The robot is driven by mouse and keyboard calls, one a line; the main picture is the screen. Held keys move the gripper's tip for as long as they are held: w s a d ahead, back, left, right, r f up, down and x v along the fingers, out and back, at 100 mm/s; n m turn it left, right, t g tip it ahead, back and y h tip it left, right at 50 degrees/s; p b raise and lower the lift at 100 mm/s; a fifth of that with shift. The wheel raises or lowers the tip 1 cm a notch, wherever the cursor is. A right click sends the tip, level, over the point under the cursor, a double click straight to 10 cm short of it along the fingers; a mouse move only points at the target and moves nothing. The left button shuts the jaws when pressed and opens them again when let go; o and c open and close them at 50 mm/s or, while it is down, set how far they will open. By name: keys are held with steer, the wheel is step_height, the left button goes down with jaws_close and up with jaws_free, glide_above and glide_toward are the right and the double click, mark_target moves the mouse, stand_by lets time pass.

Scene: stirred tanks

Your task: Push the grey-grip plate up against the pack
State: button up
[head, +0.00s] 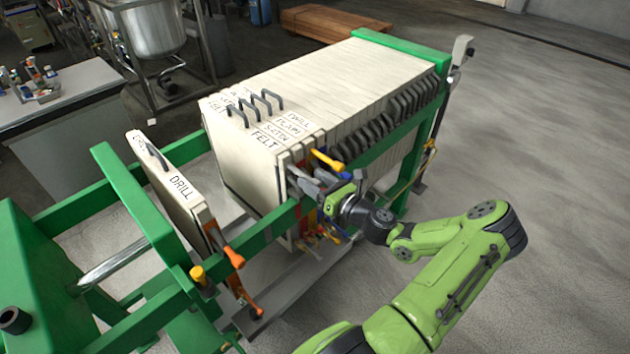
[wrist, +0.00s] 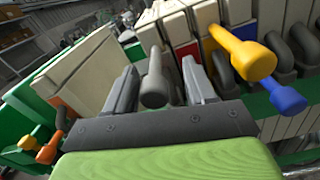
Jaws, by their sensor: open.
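The grey grip (wrist: 153,88) is a short rounded bar in the middle of the wrist view, and it lies between my open fingers. Whether either finger touches it I cannot tell. My gripper (head: 305,183) is at the near side of the pack's front end in the head view, and it hides the grip there. The plate behind it appears to be the cream front plate marked FELT (head: 232,165). The pack (head: 345,85) of cream plates stretches back to the green end frame. Any gap between the front plates is too small to judge.
A cream plate marked DRILL (head: 172,183), with an orange grip (head: 234,257), stands apart at the left. A yellow grip (wrist: 243,54) and a blue grip (wrist: 284,97) are close to my right finger. A green rail (head: 272,225) runs along the near side.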

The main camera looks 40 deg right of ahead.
steer(key=s, duration=1.5)
steer(key=shift+s+d, duration=0.2)
steer(key=shift+s, duration=0.2)
